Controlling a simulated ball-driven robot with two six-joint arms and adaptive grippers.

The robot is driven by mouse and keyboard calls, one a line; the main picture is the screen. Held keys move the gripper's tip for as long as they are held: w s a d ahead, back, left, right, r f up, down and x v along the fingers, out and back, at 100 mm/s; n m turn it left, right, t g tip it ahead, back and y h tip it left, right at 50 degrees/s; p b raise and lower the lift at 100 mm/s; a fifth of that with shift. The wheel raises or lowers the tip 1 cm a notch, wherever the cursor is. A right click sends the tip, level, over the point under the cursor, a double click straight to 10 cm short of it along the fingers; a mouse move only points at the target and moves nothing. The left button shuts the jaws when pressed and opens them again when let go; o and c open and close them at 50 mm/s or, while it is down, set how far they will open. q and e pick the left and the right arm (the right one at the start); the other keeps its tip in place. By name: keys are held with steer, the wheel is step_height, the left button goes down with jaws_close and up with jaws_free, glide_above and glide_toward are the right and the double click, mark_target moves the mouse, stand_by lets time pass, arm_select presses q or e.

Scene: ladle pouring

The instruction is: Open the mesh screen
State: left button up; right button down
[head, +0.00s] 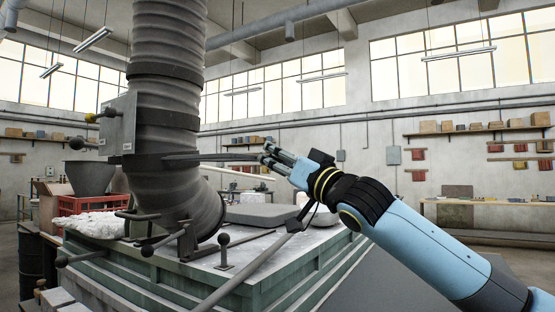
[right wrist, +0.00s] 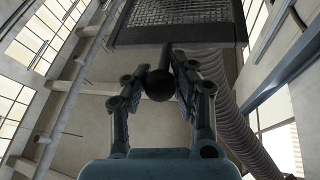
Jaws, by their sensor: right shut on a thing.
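The mesh screen (right wrist: 180,12) shows in the right wrist view as a dark grid in a dark frame at the top. In the head view I see it nearly edge-on, as a thin dark plate (head: 215,157) level with the big duct's lower part. A dark round knob on a short rod (right wrist: 159,84) reaches down from the screen's frame. My right gripper (head: 268,154) is at the plate's right end, its fingers (right wrist: 159,80) closed on either side of the knob. The knob is hidden by the fingers in the head view. My left gripper is not in view.
A ribbed grey duct (head: 168,60) stands left of centre, above a green-sided furnace block (head: 190,279). A ball-topped lever (head: 224,240) stands at its front. A red crate (head: 93,204) and white heap (head: 97,224) are at the left. Free air lies above my right arm.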

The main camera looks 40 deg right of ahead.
steer(key=shift+f, duration=0.1)
steer(key=c, duration=1.5)
jaws_free()
steer(key=shift+c, duration=0.2)
steer(key=o, duration=0.6)
steer(key=shift+c, duration=0.2)
